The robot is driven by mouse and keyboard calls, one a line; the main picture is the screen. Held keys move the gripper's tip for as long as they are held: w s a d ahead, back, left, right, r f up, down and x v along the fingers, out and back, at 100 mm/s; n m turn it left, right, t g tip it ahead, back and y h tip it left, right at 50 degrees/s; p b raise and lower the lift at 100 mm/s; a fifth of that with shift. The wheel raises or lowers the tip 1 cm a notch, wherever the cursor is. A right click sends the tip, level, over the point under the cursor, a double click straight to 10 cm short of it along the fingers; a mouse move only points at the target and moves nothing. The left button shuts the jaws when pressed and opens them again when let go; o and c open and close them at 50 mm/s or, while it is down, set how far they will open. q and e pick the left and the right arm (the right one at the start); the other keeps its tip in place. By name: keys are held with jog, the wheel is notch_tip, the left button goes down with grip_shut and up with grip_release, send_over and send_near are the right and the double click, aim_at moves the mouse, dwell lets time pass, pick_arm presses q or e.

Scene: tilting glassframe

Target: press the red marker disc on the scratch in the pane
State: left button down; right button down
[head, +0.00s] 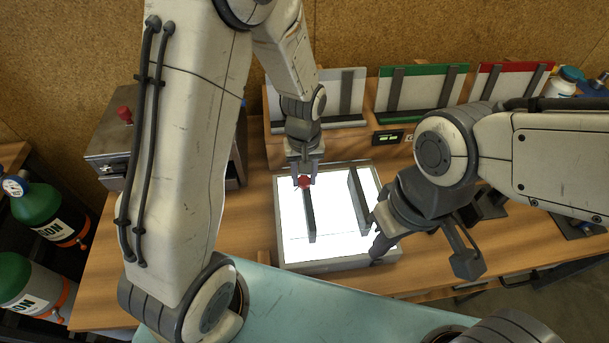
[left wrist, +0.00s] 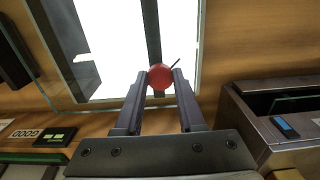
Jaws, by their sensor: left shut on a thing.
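My left gripper (head: 305,180) is shut on the red marker disc (head: 303,182) above the far left part of the bright light panel (head: 335,222). In the left wrist view the red disc (left wrist: 160,77) sits between the fingertips, in front of a dark bar. A short dark line (left wrist: 175,63) shows right beside the disc; I cannot tell whether it is the scratch. The clear pane's greenish edge (left wrist: 42,58) shows at the left there. I cannot tell whether the disc touches the pane. My right gripper (head: 378,236) is at the panel's right edge; its grip is unclear.
Dark bars (head: 309,214) cross the panel. Behind stand racks with white, green-edged (head: 423,86) and red-edged (head: 510,80) boards. A metal box (head: 112,135) stands at the left. Green gas cylinders (head: 42,212) are off the table's left. Bare wood lies left of the panel.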

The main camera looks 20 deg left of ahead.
dwell(0.3)
pick_arm(q)
jog(key=shift+c, duration=2.2)
grip_release()
jog(key=shift+r, duration=0.5)
notch_tip(320, 180, up, 9)
jog(key=b, duration=0.2)
jog(key=s+d+m, duration=0.4)
jog(key=s+m, duration=0.2)
jog(key=s, duration=0.3)
jog(key=s+d+m+h+b, duration=0.1)
jog(key=s+d+m, duration=0.2)
jog(key=s+m, duration=0.3)
jog(key=s+r, duration=0.1)
jog(key=s, duration=0.3)
jog(key=shift+s+d, duration=0.3)
jog(key=shift+d, duration=0.05)
